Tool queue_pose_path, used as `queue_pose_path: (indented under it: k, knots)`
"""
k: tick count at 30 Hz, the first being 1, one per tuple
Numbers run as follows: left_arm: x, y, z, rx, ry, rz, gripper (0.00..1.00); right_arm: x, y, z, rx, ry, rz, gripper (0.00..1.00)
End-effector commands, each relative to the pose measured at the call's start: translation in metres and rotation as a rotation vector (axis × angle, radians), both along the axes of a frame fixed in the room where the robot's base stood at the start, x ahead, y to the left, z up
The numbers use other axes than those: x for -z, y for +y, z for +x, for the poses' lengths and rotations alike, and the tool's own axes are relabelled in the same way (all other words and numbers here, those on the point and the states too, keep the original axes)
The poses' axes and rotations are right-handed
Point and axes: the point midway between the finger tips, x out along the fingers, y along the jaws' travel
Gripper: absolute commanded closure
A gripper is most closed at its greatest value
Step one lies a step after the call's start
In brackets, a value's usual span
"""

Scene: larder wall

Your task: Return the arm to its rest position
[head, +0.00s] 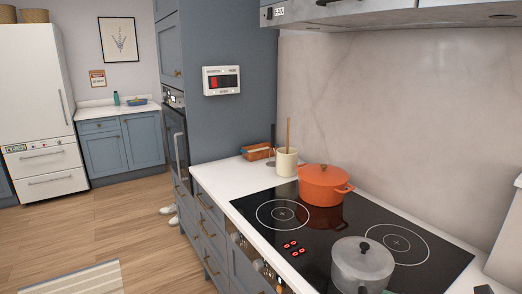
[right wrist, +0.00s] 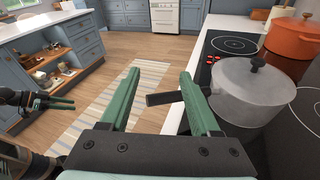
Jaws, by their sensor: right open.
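My right gripper (right wrist: 159,73) is open in the right wrist view, its two green fingers spread apart. The grey lidded saucepan (right wrist: 252,90) is just right of the fingers on the hob; it also shows in the head view (head: 362,264). Its dark handle (right wrist: 163,99) reaches past the right finger into the gap between the fingers as seen; I cannot tell whether it touches. My left gripper (right wrist: 58,103) shows at the left edge of the right wrist view, away from the counter, too small to tell its opening. In the head view neither gripper shows clearly.
An orange pot (head: 322,186) sits at the back of the black hob (head: 330,228). A utensil crock (head: 287,162) and an orange dish (head: 257,152) stand beyond it. Open shelves (right wrist: 58,75) are at left in the right wrist view. The floor with a striped rug (right wrist: 110,105) is clear.

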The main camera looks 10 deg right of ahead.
Motion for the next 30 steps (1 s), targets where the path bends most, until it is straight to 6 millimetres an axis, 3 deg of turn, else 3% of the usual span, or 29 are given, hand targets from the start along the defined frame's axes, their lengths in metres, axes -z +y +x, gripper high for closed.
queue_pose_path:
  k: [8,12,18,28,30]
  knots:
    - [-0.002,-0.001,0.003,-0.001,-0.005,-0.003,0.51,0.011,0.101,0.002,-0.077,0.000,0.353,0.37]
    - [-0.002,-0.001,0.003,-0.001,-0.005,-0.003,0.51,0.002,0.159,0.000,-0.121,0.000,0.555,0.37]
    - [-0.002,-0.001,0.003,-0.001,-0.005,-0.003,0.51,-0.028,0.228,-0.006,-0.178,0.000,0.815,0.37]
    - [-0.002,-0.001,0.002,-0.001,-0.005,-0.003,0.51,-0.082,0.295,-0.018,-0.243,0.000,1.117,0.37]
    - [-0.002,-0.002,0.002,-0.002,-0.005,-0.004,0.51,-0.067,0.292,-0.015,-0.235,0.086,1.124,0.37]
